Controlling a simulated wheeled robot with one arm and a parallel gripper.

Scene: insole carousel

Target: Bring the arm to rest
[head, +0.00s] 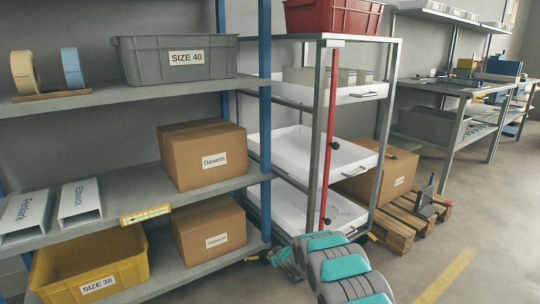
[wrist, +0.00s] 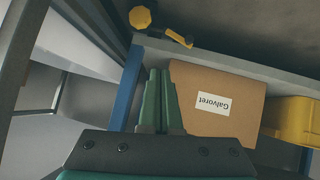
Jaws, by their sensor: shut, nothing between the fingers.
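My gripper (wrist: 154,98) shows in the wrist view with its two green fingers side by side and shut, with nothing between them. Behind the fingers are a blue shelf post and a cardboard box labelled Galvoret (wrist: 211,103). No contact with either is visible. In the head view my grey and teal arm (head: 338,268) reaches in low at the bottom, in front of the white-tray rack. The fingertips cannot be made out there.
The shelf unit (head: 150,201) with boxes and a yellow SIZE 38 bin (head: 90,268) stands left of my arm. The tray rack (head: 325,100) is close behind it. A wooden pallet (head: 395,222) lies to the right. Open floor (head: 490,240) is at the right.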

